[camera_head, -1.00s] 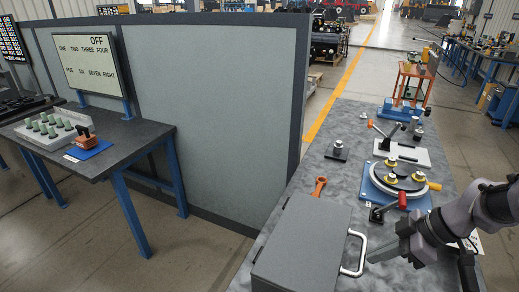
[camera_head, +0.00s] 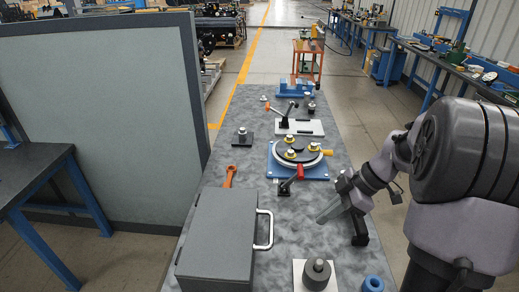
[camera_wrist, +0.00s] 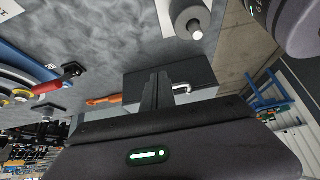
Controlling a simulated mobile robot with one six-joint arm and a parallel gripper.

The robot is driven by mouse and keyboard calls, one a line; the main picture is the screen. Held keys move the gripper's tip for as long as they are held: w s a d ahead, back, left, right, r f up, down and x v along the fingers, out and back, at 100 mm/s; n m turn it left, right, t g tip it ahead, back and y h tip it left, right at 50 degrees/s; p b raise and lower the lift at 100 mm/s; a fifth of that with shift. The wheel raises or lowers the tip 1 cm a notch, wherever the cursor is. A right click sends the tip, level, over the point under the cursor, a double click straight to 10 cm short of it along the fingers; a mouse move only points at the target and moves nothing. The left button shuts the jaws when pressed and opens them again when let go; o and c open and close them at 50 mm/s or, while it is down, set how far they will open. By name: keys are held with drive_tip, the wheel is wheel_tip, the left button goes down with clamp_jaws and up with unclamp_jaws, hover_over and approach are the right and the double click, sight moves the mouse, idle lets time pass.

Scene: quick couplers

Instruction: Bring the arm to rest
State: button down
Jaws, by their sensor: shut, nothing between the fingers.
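My gripper (camera_head: 322,219) is over the front half of the grey mottled bench (camera_head: 225,118), right of a grey case's handle. Its fingers are together with nothing between them. They also show closed in the wrist view (camera_wrist: 157,80). My arm comes in from the right side of the head view. I cannot tell the exact height of the fingertips above the bench.
A grey case (camera_head: 217,235) with a metal handle (camera_head: 264,230) stands left of my gripper. A round fixture on a blue plate (camera_head: 297,170) with a red-handled lever (camera_head: 289,181) lies beyond it. A dark cylinder (camera_head: 317,274) and a blue ring (camera_head: 373,284) are nearer. An orange wrench (camera_head: 229,176) lies behind the case.

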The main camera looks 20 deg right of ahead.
drive_tip(key=s+a+r+m+t+h, duration=0.1)
drive_tip(key=s+a+r+m+h, duration=0.1)
drive_tip(key=s+a+r+m, duration=0.3)
drive_tip(key=s+a+r+m+t+h, duration=0.2)
drive_tip(key=s+a+r+m, duration=0.3)
drive_tip(key=s+a+m, duration=0.6)
drive_tip(key=a+m, duration=0.2)
drive_tip(key=a, duration=0.1)
drive_tip(key=shift+a+t, duration=0.25)
drive_tip(key=shift+t, duration=0.05)
